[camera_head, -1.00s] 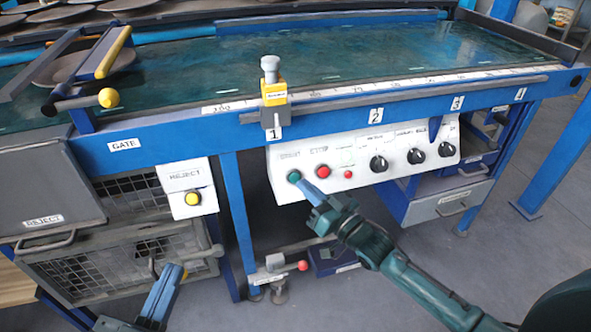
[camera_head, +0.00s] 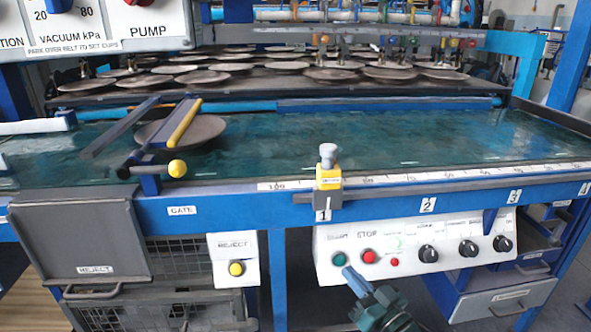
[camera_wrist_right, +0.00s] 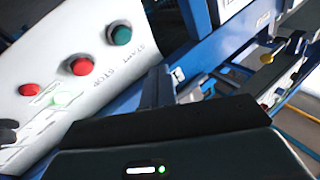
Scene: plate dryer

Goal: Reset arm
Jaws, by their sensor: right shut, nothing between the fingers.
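My right gripper (camera_head: 348,273) is shut and empty. Its blue fingers point up at the white control panel (camera_head: 325,240), with the tips just below the green button (camera_head: 340,258). I cannot tell whether they touch it. The red STOP button (camera_head: 369,256) is just right of the green one. In the right wrist view the green button (camera_wrist_right: 121,35) and red STOP button (camera_wrist_right: 80,66) show clear of the dark gripper housing (camera_wrist_right: 170,135). The fingertips are not clearly seen there. My left gripper is out of view.
The blue conveyor frame (camera_head: 400,205) runs above the panel, with a yellow-and-grey stop (camera_head: 328,178) on it. A plate (camera_head: 205,131) lies on the belt beside the gate bar (camera_head: 184,124).

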